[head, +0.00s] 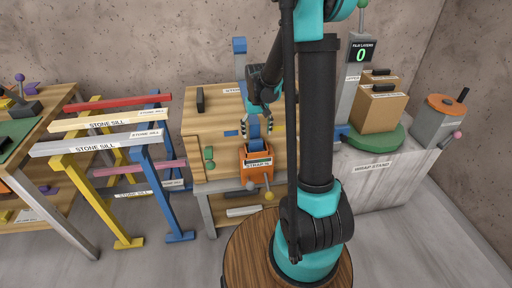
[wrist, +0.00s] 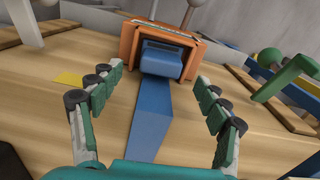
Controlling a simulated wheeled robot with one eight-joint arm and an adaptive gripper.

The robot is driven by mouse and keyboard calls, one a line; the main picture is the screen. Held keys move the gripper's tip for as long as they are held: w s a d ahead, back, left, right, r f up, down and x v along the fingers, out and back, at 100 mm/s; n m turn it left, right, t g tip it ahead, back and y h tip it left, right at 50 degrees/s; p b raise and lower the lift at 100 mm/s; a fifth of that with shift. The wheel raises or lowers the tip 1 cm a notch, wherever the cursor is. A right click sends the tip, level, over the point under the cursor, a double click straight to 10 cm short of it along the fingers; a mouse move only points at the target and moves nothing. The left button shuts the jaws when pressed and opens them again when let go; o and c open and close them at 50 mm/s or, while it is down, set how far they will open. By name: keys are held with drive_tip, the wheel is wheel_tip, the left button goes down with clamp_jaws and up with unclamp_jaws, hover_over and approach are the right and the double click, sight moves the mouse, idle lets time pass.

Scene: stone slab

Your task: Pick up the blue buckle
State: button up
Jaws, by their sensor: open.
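My gripper (head: 258,126) is open above the wooden bench, pointing down toward an orange strap unit (head: 257,172) at its front edge. In the wrist view the two fingers (wrist: 158,85) stand apart with nothing gripped. A blue block (wrist: 162,61) sits in the mouth of the orange unit, beyond the fingertips. A flat blue strap (wrist: 150,115) runs from it back between the fingers. A small flat blue piece (head: 231,133) lies on the bench left of my gripper. I cannot tell for certain which blue part is the buckle.
A rack of labelled stone sills (head: 105,140) stands left of the bench. Right is a wrap stand with a green turntable (head: 376,142) and cartons. A green-handled tool (wrist: 290,77) lies right in the wrist view.

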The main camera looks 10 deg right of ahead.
sight(256, 140)
drive_tip(key=shift+w+a+f, duration=0.1)
drive_tip(key=shift+f, duration=1.3)
drive_tip(key=shift+w+a+f, duration=0.1)
drive_tip(key=shift+f, duration=1.3)
drive_tip(key=c, duration=1.3)
